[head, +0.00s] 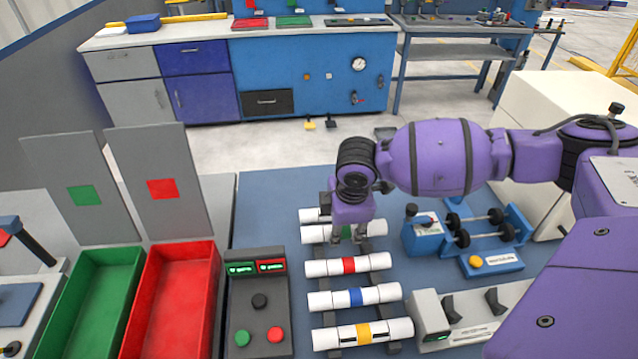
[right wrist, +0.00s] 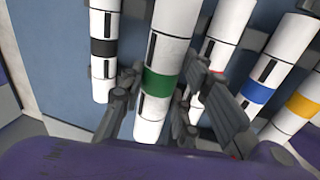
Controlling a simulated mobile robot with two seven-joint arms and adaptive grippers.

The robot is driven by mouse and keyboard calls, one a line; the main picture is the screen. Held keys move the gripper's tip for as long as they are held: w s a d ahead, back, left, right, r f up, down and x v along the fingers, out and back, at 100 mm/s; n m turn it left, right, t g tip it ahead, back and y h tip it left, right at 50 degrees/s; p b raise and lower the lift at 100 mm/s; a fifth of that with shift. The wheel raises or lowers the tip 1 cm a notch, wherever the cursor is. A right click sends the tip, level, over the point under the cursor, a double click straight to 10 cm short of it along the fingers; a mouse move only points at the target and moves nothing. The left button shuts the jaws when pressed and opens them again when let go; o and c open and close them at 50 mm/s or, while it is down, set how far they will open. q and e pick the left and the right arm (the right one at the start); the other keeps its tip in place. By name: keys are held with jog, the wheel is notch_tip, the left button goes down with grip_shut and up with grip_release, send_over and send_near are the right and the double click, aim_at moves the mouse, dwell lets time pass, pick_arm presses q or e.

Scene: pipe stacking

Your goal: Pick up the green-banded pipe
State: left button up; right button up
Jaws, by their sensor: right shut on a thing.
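The green-banded pipe (head: 315,233) is a white cylinder lying across the dark rack rails at the far part of the pipe row. My right gripper (head: 347,238) comes down over its middle and hides much of the green band. In the right wrist view the green-banded pipe (right wrist: 157,83) runs between the fingers of the right gripper (right wrist: 160,100), which is shut on it at the band. I cannot tell whether the pipe is clear of the rack. My left gripper is not in view.
Pipes with red (head: 348,265), blue (head: 355,297) and yellow (head: 362,334) bands lie nearer on the rack. A black-banded pipe (right wrist: 104,47) lies on the other side. A green bin (head: 92,310), a red bin (head: 175,310) and a button panel (head: 258,305) stand left. A roller device (head: 480,240) stands right.

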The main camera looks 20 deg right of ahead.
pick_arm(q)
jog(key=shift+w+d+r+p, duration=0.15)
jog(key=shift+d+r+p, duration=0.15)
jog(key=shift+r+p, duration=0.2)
pick_arm(e)
jog(key=s+a+r, duration=0.3)
jog(key=s+r, duration=0.4)
jog(key=s, duration=0.4)
jog(key=shift+s+a+r, duration=0.25)
jog(key=shift+a+r, duration=0.05)
jog(key=shift+r, duration=0.1)
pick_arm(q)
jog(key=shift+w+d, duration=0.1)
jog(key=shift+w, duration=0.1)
